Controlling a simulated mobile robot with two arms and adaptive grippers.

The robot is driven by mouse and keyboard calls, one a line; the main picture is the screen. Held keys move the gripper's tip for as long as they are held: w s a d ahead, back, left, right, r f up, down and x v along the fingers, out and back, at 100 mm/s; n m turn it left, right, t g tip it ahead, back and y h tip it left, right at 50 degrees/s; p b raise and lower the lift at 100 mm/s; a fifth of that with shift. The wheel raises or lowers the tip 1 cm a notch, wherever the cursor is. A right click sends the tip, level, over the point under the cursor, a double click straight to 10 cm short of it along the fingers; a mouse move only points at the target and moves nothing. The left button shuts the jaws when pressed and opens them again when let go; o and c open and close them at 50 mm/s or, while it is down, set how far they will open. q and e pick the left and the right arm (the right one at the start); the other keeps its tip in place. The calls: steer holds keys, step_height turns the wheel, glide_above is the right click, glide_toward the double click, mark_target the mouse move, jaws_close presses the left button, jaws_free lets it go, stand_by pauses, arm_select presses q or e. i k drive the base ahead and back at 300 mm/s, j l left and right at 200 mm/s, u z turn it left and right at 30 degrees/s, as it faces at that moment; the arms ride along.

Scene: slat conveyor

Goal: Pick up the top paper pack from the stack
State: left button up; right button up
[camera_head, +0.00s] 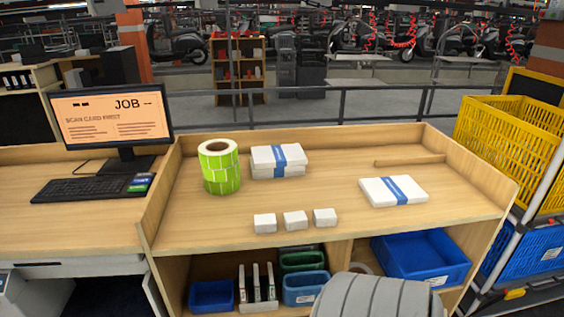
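A stack of white paper packs with blue bands stands on the wooden workbench (330,220), left of its middle. The top paper pack (263,155) lies flat on the lower pack (262,173), turned slightly against it. Another single white pack with a blue band (378,192) lies flat on the right part of the bench, apart from the stack. Neither of my grippers is in view.
A green label roll (221,173) stands close left of the stack. Three small white boxes (295,220) line the front edge. The bench has raised side and back walls. A monitor (113,118) is left, a yellow crate (510,135) right. Blue bins (420,258) sit below.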

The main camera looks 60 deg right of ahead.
mark_target(277, 156)
steer(key=z, duration=2.1)
